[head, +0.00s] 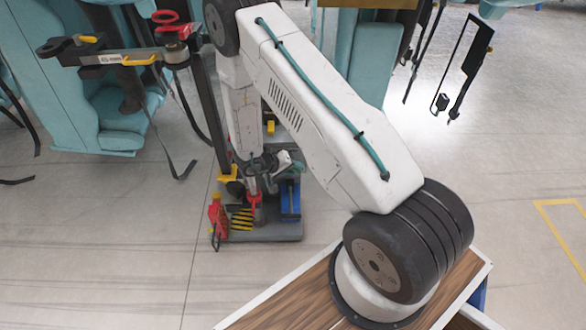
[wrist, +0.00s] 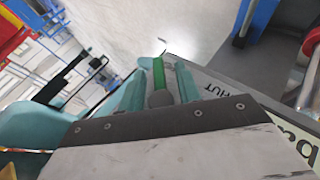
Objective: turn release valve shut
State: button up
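The release valve's green handle (wrist: 160,76), with a grey round end, shows between the fingers of my gripper (wrist: 162,72) in the wrist view. The teal fingers stand apart on either side of it; I cannot tell whether either touches. In the head view my gripper (head: 284,163) is low over the floor jack unit (head: 262,233). The valve cannot be made out there, as my arm and the unit's parts hide it.
The jack unit has a red part (head: 217,215), a blue box (head: 290,198) and striped markings. A dark upright post (head: 208,112) with a red knob (head: 165,16) stands left of my arm. Teal seats (head: 110,105) are behind. Floor to the right is clear.

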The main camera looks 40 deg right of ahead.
grip_shut()
jog(key=c, duration=0.7)
grip_release()
